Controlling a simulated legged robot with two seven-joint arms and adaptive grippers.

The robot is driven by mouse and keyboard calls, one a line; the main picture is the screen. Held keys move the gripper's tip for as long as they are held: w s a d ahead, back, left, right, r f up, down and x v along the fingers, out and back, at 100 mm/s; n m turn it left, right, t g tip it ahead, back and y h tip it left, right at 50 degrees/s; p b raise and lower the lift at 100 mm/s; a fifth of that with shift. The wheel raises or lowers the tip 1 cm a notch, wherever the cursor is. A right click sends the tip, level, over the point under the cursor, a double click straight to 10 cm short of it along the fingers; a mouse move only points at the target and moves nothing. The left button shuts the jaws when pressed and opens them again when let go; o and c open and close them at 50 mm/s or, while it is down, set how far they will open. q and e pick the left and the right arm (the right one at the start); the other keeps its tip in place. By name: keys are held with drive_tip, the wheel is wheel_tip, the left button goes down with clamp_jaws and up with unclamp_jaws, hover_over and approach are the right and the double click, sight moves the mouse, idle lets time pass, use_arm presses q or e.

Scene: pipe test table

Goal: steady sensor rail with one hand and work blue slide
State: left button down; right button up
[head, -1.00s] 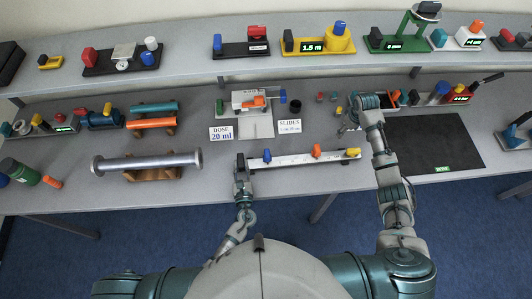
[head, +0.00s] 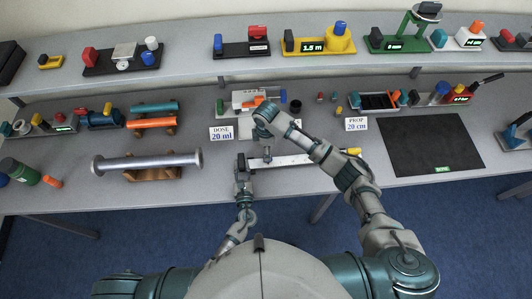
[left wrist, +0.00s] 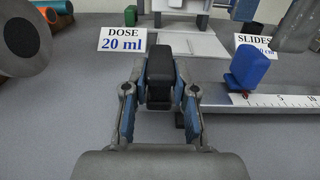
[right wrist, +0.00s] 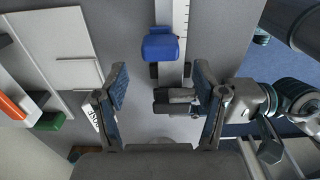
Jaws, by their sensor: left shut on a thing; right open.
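The sensor rail (head: 290,161) is a white ruled bar along the table's front, with a yellow slide (head: 353,151) near its right end. My left gripper (left wrist: 160,85) is shut on the black block (left wrist: 160,65) at the rail's left end. The blue slide (left wrist: 252,68) stands on the rail just right of it; it also shows in the right wrist view (right wrist: 160,47). My right gripper (right wrist: 162,85) is open and empty above the rail's left part, close to the blue slide.
A DOSE 20 ml card (head: 221,134) and a PROP 20 cm card (head: 356,125) stand behind the rail. A grey pipe (head: 150,162) on a wooden cradle lies to the left. A dark mat (head: 432,146) covers the right side.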

drive_tip(key=shift+a+f, duration=0.1)
drive_tip(key=shift+f, duration=2.3)
